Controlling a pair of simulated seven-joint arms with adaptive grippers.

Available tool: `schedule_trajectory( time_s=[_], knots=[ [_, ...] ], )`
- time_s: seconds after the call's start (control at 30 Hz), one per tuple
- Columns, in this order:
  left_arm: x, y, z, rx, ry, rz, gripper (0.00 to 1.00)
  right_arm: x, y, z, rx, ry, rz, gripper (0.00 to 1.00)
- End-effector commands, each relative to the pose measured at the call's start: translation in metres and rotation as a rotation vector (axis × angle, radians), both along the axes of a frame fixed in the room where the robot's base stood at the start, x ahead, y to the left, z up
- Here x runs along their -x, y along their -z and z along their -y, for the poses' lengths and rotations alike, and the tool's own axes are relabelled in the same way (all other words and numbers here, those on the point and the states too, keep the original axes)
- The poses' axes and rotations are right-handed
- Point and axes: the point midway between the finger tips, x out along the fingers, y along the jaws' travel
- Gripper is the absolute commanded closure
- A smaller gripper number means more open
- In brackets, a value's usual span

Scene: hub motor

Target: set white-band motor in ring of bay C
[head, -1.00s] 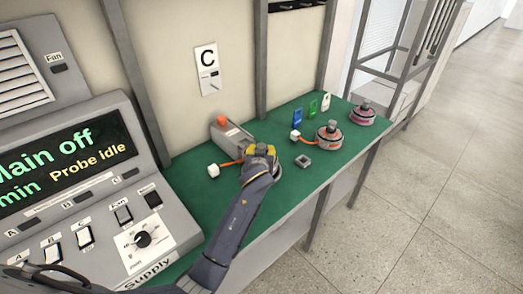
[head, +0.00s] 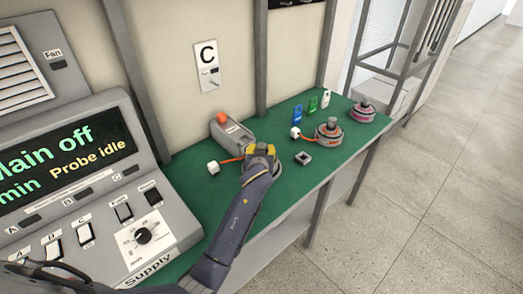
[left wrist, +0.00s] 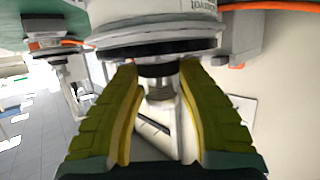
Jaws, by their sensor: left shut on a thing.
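My left gripper (head: 262,151) reaches in from the lower left and is shut on the hub of a motor. In the left wrist view its yellow fingers (left wrist: 160,105) stand on either side of the metal hub. The white-band motor (left wrist: 155,38) has a pale body with printed text and a dark rim; in the head view the gripper mostly covers it. It is upright beside the grey box of bay C (head: 229,131), below the C sign (head: 207,66). The ring is hidden, so I cannot tell whether the motor is seated. My right gripper is not in view.
An orange-band motor (head: 328,136) and a pink-band motor (head: 362,113) stand to the right on the green bench (head: 285,187). A small grey square part (head: 303,158), a white plug (head: 213,168) and coloured tags (head: 312,105) are nearby. The supply console (head: 95,215) is at left.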

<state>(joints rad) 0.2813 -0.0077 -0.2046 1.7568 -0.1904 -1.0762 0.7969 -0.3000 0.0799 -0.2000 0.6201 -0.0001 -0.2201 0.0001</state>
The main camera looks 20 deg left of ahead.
Motion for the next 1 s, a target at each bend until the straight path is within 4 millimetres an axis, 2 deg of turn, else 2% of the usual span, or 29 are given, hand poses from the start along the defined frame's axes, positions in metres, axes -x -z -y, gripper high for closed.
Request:
schedule_trajectory(
  time_s=[0.27, 1.0],
  knots=[
    [-0.0012, -0.0041, 0.0, 0.0, 0.0, 0.008, 1.0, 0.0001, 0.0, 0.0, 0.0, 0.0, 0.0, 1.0],
    [-0.0014, 0.0047, -0.0003, 0.001, 0.0, 0.007, 1.0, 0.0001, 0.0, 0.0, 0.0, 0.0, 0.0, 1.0]
  ],
)
